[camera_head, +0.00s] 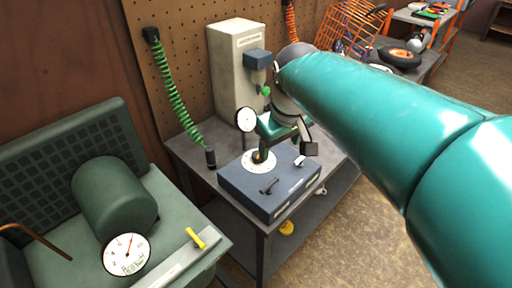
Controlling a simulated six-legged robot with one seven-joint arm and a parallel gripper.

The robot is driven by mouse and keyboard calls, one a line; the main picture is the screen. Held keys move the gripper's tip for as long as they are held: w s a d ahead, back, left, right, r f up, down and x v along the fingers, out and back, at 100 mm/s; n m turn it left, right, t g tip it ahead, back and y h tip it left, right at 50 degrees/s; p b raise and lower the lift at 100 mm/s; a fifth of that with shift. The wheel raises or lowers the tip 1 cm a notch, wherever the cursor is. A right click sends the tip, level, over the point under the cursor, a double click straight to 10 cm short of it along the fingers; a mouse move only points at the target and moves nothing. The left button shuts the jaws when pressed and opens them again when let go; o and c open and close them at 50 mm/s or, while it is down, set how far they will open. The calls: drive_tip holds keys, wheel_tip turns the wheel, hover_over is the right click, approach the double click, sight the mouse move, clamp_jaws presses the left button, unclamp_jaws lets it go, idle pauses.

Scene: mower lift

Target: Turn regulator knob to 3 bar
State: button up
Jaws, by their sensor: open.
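A blue-grey bench box (258,190) sits on the grey workbench, with a round white dial plate (250,168) on its top. A small dark and orange knob (259,157) stands in the middle of the plate. A white round gauge (246,119) stands just behind and above it; its reading is too small to tell. My gripper (272,142) is open at the end of my teal arm, pointing down close above the knob. The fingers partly hide the knob, and I cannot tell whether they touch it.
A tall beige cabinet (232,65) stands behind, beside a green coiled hose (178,95). A green compressor (115,197) with a larger gauge (126,254) is at the left front.

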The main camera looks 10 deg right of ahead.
drive_tip(key=w+f+n+g, duration=0.2)
drive_tip(key=w+f+n, duration=0.15)
drive_tip(key=w, duration=0.75)
drive_tip(key=w+f+n+g, duration=0.25)
drive_tip(key=w+f, duration=0.25)
drive_tip(key=w, duration=0.6)
drive_tip(key=shift+t, duration=0.45)
wheel_tip(320, 180, down, 14)
drive_tip(key=shift+d, duration=0.1)
drive_tip(key=c, duration=1)
